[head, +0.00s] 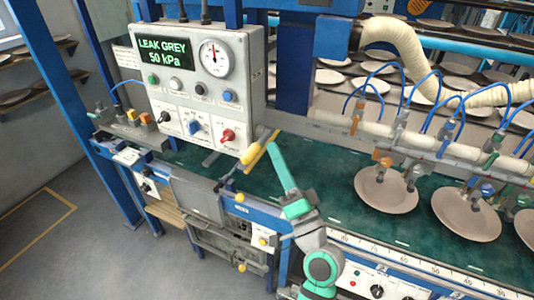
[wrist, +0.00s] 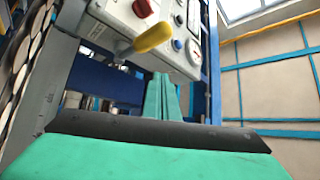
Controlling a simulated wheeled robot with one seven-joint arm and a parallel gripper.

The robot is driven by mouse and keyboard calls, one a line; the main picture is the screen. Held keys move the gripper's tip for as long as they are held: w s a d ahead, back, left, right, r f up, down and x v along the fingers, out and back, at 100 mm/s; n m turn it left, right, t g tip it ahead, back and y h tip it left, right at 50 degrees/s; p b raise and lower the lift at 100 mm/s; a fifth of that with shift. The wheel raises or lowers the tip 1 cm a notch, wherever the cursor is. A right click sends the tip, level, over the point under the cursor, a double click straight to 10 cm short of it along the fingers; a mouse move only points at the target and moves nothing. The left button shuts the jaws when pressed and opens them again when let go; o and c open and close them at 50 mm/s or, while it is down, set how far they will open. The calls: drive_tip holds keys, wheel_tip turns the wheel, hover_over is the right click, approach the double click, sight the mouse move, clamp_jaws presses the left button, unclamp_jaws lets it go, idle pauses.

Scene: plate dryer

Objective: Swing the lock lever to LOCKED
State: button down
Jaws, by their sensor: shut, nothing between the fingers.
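The lock lever appears to be the yellow-handled lever (head: 251,154) at the lower right corner of the grey control box (head: 245,95). In the wrist view the yellow handle (wrist: 154,37) slants up to the right, with a grey pivot at its lower left. My gripper (head: 271,147) is shut and empty, its tips close to the lever on its right side. In the wrist view the closed green fingers (wrist: 161,78) point at the box's lower edge, just below the handle. I cannot tell whether they touch it. No LOCKED marking is readable.
The box carries a red knob (head: 228,135), a blue knob (head: 194,126), a gauge (head: 215,58) and a display (head: 164,52) reading "LEAK GREY 50 kPa". Plates (head: 386,191) hang under a pipe rail at right. The green belt (head: 330,190) lies below.

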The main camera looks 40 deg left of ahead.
drive_tip(key=d+f, duration=0.5)
drive_tip(key=shift+w+d+f, duration=0.15)
drive_tip(key=shift+w, duration=0.3)
drive_tip(key=s+d+f+m+t+h, duration=0.2)
drive_tip(key=d+f+h, duration=0.25)
drive_tip(key=f, duration=0.35)
drive_tip(key=s+d+f+m+t+h, duration=0.25)
drive_tip(key=f+h, duration=0.25)
drive_tip(key=f, duration=0.4)
drive_tip(key=s+d+f+m+t+h, duration=0.1)
drive_tip(key=s+d+f+m+h, duration=0.15)
drive_tip(key=d+f+h, duration=0.4)
drive_tip(key=s+d+f+n+g+h, duration=0.1)
drive_tip(key=s+d+f+h, duration=0.1)
drive_tip(key=s+d+f, duration=0.3)
drive_tip(key=s+d+f+n+h, duration=0.1)
drive_tip(key=s+f, duration=0.1)
drive_tip(key=s, duration=0.6)
drive_tip(key=s+d+r+n+h, duration=0.1)
drive_tip(key=s+d+r+n, duration=0.1)
drive_tip(key=s, duration=0.9)
drive_tip(key=r+n, duration=0.1)
drive_tip(key=n, duration=0.1)
drive_tip(key=shift+s+d+n+h, duration=0.3)
drive_tip(key=shift+s+d+n, duration=0.05)
drive_tip(key=shift+d+n, duration=0.05)
